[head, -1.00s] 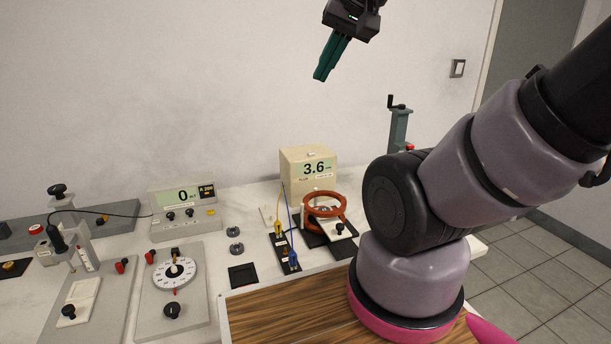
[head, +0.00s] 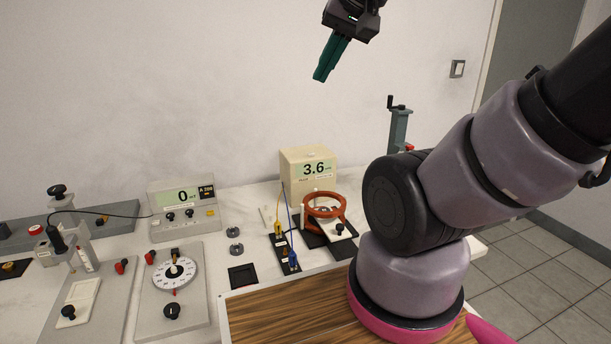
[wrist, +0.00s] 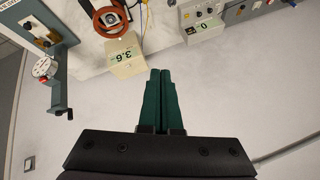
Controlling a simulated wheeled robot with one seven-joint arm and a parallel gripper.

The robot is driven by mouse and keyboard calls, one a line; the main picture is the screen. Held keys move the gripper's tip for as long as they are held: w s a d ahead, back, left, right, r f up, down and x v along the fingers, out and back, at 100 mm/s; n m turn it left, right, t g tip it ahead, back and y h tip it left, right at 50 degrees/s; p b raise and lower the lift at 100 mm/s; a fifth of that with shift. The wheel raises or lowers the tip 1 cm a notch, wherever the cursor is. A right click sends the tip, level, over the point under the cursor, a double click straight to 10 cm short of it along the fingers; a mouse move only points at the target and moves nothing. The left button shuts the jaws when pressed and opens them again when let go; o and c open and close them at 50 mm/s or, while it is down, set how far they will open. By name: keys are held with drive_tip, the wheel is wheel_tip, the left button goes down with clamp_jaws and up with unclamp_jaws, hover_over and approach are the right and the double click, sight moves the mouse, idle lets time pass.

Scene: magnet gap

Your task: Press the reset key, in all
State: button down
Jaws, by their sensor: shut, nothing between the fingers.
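My gripper (head: 320,76) is high in front of the wall, above and apart from the bench. Its green fingers are shut together with nothing between them, and they show closed in the wrist view (wrist: 160,75). No key with a legible reset label shows. A grey meter (head: 184,210) reading 0 stands on the bench at left, with dark knobs and a small yellow-orange key (head: 211,213) at its front right. It also shows in the wrist view (wrist: 204,30). A cream box (head: 296,160) reading 3.6 stands further right; it also shows in the wrist view (wrist: 123,68).
An orange ring coil (head: 312,209) and blue and yellow leads stand before the cream box. A dial plate (head: 150,313) and a probe stand are at left. A grey crank post (head: 398,130) stands behind my arm. A wooden board (head: 290,310) is at front. Air around my gripper is clear.

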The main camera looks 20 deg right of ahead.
drive_tip(key=w, duration=0.1)
drive_tip(key=m+t+h, duration=0.1)
drive_tip(key=m+t, duration=0.1)
drive_tip(key=m, duration=0.2)
hover_over(311, 154)
wheel_tip(311, 154, down, 20)
drive_tip(key=shift+s, duration=0.15)
drive_tip(key=shift+d, duration=0.1)
drive_tip(key=shift+f, duration=4.45)
drive_tip(key=shift+f, duration=0.1)
drive_tip(key=shift+f, duration=0.3)
